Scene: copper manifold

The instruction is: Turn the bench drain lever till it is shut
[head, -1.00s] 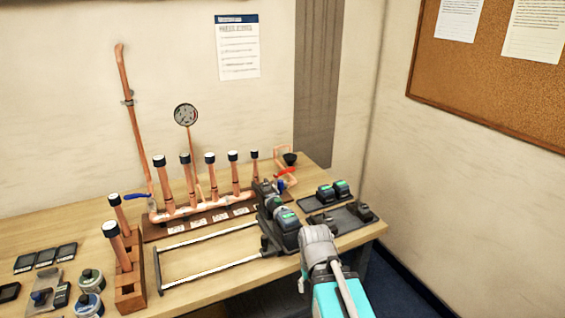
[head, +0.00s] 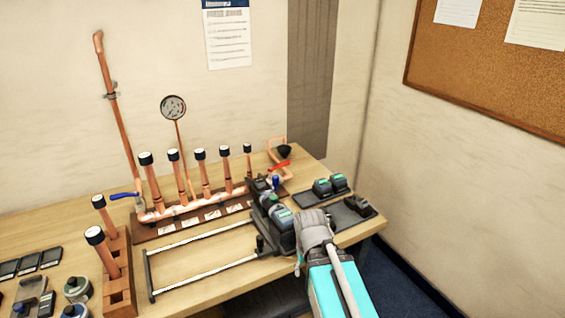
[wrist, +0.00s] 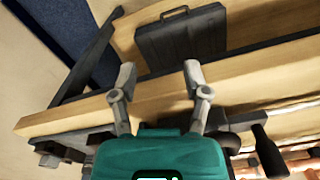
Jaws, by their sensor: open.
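A red lever (head: 279,165) sits at the right end of the copper manifold (head: 195,207), beside a black funnel-shaped piece (head: 284,152) and a looped copper pipe. I take it for the drain lever; no label is readable. A blue lever (head: 124,195) is at the manifold's left end. My gripper (wrist: 158,77) shows in the wrist view with its two light grey fingers apart and nothing between them. It is above the bench's edge. Neither lever can be made out in the wrist view. In the head view I cannot make out the fingers.
Upright copper stubs with black caps line the manifold, with a pressure gauge (head: 173,107) behind. A wooden block (head: 117,270) holds more stubs at the left. Green-topped dark units (head: 322,187) stand on the right. In the wrist view a dark flat case (wrist: 180,38) lies near the bench edge (wrist: 65,117).

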